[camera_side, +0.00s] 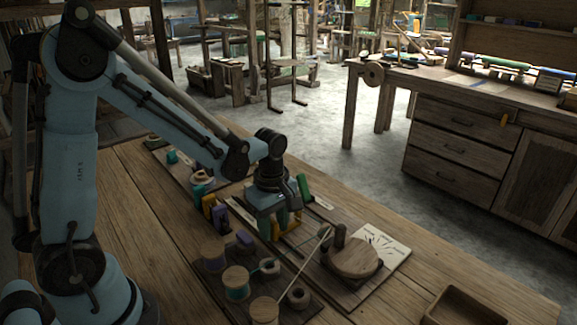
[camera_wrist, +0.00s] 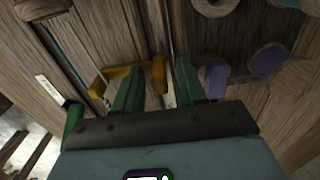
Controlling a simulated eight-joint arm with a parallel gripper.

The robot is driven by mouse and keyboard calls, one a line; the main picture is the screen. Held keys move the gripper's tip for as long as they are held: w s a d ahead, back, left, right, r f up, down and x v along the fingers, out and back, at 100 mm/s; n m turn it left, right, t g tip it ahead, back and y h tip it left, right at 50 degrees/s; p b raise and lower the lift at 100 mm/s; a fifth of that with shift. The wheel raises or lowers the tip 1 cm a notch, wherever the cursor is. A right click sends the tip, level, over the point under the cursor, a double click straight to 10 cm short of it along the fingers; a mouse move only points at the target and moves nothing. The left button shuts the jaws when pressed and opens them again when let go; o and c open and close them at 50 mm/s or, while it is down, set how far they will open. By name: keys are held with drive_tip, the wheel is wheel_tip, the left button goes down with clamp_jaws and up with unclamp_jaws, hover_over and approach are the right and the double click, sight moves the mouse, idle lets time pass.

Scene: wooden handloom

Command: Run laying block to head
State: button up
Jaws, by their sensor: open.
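My gripper (camera_side: 281,232) is low over the wooden board on the bench. In the wrist view its two green fingers (camera_wrist: 157,72) are apart. A yellow-orange bracket-shaped piece (camera_wrist: 120,71) lies just beyond and partly between the fingertips; I cannot tell if they touch it. Its yellow also shows under my gripper in the side view (camera_side: 296,217). I cannot tell for sure which piece is the laying block or which part is the head. A thin cord or rod (camera_wrist: 167,40) runs up between the fingers. My gripper hides part of the board.
A green block (camera_side: 304,187) stands behind my gripper by a white label (camera_side: 322,203). A round wooden disc with a knob (camera_side: 353,258) is to the right. A tray (camera_side: 468,306) sits at the front right.

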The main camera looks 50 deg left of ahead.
drive_tip(key=shift+c, duration=0.4)
clamp_jaws()
drive_tip(key=d, duration=0.7)
drive_tip(key=shift+d, duration=0.3)
drive_tip(key=shift+o, duration=0.4)
unclamp_jaws()
wheel_tip(320, 180, up, 12)
